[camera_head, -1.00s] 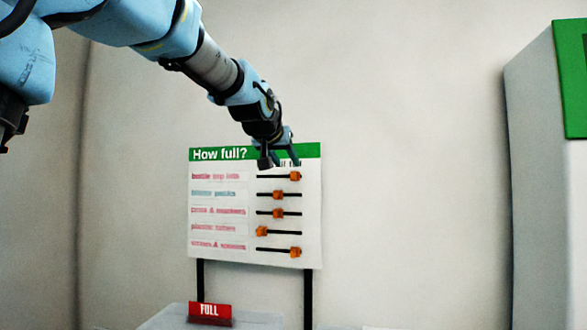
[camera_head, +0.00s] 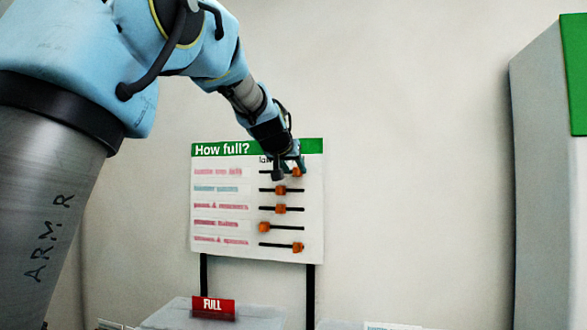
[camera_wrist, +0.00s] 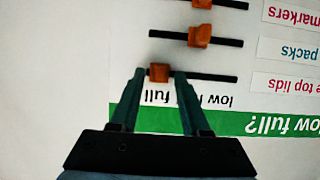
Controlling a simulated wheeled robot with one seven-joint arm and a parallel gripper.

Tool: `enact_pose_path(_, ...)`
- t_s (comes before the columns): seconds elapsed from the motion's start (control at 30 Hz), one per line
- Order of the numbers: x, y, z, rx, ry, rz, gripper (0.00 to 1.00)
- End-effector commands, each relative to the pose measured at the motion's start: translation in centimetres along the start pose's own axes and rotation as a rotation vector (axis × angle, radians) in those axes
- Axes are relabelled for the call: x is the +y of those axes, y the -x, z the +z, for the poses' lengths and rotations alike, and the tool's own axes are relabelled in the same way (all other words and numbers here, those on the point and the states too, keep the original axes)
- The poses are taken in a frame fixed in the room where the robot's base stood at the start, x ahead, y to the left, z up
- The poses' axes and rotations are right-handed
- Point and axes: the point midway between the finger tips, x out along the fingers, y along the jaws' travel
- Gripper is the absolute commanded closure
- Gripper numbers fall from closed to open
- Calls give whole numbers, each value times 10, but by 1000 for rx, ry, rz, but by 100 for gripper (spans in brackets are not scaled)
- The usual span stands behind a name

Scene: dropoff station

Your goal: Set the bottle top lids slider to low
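The "How full?" board (camera_head: 215,205) stands ahead, with several sliders. The top row reads "bottle top lids"; its orange knob (camera_head: 298,172) sits at the right end of its dark track, the "full" end. In the wrist view, which is upside down, this knob (camera_wrist: 159,72) lies between my gripper's fingertips (camera_wrist: 159,79). The fingers are open, one on each side, with a small gap to the knob. The "low" label (camera_wrist: 218,101) is by the other end of the track. In the head view my gripper (camera_head: 289,171) partly hides the track and top labels.
Other orange knobs sit close below, such as the second-row knob (camera_head: 281,189) and third-row knob (camera_head: 281,209). A red "FULL" sign (camera_head: 213,307) stands on a pale box below. A grey and green cabinet (camera_head: 540,180) is at the right.

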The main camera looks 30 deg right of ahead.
Motion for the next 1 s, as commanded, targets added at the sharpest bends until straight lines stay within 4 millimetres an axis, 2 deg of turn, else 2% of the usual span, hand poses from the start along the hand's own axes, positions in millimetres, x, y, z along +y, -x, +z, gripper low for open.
enact_pose_path(0.03,0,0,0,0,0,0,60)
enact_pose_path(0.4,0,0,0,0,0,0,100)
enact_pose_path(1.0,0,0,0,0,0,0,100)
